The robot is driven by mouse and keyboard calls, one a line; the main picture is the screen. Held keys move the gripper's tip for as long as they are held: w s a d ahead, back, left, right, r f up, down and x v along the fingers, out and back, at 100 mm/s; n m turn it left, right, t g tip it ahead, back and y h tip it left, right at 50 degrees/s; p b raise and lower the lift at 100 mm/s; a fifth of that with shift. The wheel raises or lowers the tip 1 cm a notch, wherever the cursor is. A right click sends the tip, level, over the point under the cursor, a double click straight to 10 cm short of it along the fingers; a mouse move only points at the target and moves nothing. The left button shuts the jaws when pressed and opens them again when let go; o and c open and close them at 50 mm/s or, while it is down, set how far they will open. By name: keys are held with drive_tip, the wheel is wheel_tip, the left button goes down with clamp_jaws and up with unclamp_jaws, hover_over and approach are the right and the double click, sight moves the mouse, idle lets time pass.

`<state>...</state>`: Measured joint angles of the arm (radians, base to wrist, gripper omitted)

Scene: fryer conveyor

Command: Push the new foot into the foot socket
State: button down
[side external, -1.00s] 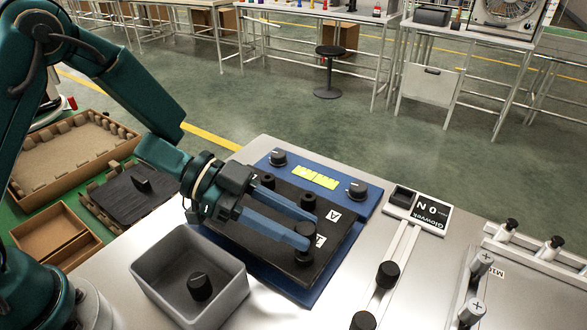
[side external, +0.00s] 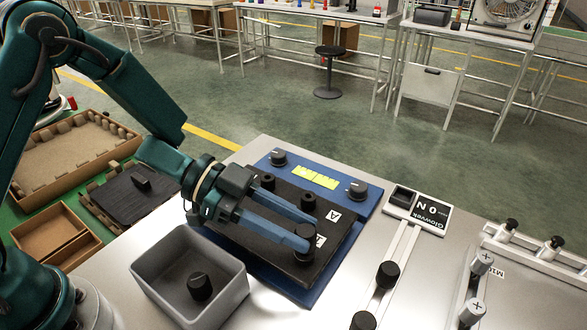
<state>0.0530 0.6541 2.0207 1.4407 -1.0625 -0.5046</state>
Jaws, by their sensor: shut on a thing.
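My gripper (side external: 309,231) reaches in from the left, low over the front right corner of a black plate (side external: 252,235). Its blue fingers are shut on a black foot (side external: 303,257), which shows just below the near fingertip. The fingers hide most of this foot and the socket, so I cannot tell how deep it sits. Two other black round feet stand on the plate, one at the back left (side external: 267,181) and one at the back right (side external: 308,202). The plate lies on a blue base (side external: 357,209).
A grey bin (side external: 239,291) with one black foot (side external: 199,286) inside stands left of the plate. The blue base carries two black knobs and a yellow-green label. Right of it are a slotted rail (side external: 402,252) with black knobs and a Glowvek panel (side external: 430,212).

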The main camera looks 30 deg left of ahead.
drive_tip(key=shift+f, duration=0.25)
drive_tip(key=shift+r, duration=0.15)
drive_tip(key=shift+r, duration=0.3)
idle(0.6)
drive_tip(key=shift+f, duration=0.45)
idle(0.8)
drive_tip(key=shift+r, duration=0.2)
drive_tip(key=shift+r, duration=0.3)
idle(0.7)
